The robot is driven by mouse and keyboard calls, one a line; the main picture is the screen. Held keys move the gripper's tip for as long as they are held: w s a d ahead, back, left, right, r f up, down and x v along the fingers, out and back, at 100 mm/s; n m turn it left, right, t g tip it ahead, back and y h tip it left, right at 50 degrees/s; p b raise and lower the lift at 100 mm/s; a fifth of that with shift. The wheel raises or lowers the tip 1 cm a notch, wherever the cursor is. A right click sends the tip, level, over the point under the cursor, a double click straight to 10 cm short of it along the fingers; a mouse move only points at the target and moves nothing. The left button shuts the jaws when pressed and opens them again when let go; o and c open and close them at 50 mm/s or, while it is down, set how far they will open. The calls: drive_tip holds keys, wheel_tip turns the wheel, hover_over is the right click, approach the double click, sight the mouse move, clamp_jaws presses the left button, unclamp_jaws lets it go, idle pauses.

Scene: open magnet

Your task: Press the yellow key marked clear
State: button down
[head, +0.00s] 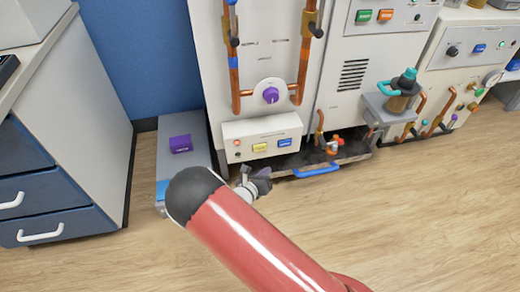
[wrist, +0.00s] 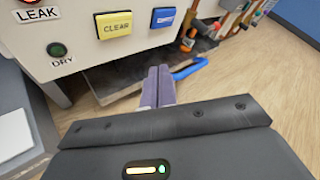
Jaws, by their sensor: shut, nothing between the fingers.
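The yellow key marked clear (head: 260,147) is on the front of a low white control box (head: 241,132) at the foot of the tall white cabinet. In the wrist view the yellow key (wrist: 114,25) shows at the upper left, with its word readable. A blue key (wrist: 165,17) sits just to its right. My gripper (wrist: 158,72) is shut and empty, its fingertips below and to the right of the yellow key and apart from it. In the head view my gripper (head: 262,182) is low in front of the box, partly hidden by my arm.
A lit red lamp marked leak (wrist: 27,3) and a dark green lamp marked dry (wrist: 57,49) lie left of the keys. A pan with a blue handle (head: 317,170) juts out at floor level. A purple block (head: 181,144) sits on a grey unit at left. Open floor lies in front.

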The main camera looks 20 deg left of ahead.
sight(264, 149)
drive_tip(key=w+a+b, duration=0.2)
drive_tip(key=w+a, duration=0.2)
drive_tip(key=w, duration=0.2)
drive_tip(key=shift+w, duration=0.3)
idle(1.8)
drive_tip(key=shift+w+a+b, duration=0.2)
drive_tip(key=shift+w+b, duration=0.15)
drive_tip(key=shift+w+a, duration=0.2)
drive_tip(key=shift+w, duration=0.15)
idle(0.7)
drive_tip(key=shift+s, duration=0.1)
drive_tip(key=shift+s+d, duration=0.45)
drive_tip(key=shift+s, duration=0.15)
drive_tip(key=shift+s, duration=0.1)
drive_tip(key=s+d, duration=0.1)
drive_tip(key=s+p, duration=0.1)
drive_tip(key=s+d, duration=0.1)
drive_tip(key=s, duration=0.1)
drive_tip(key=shift+d, duration=0.3)
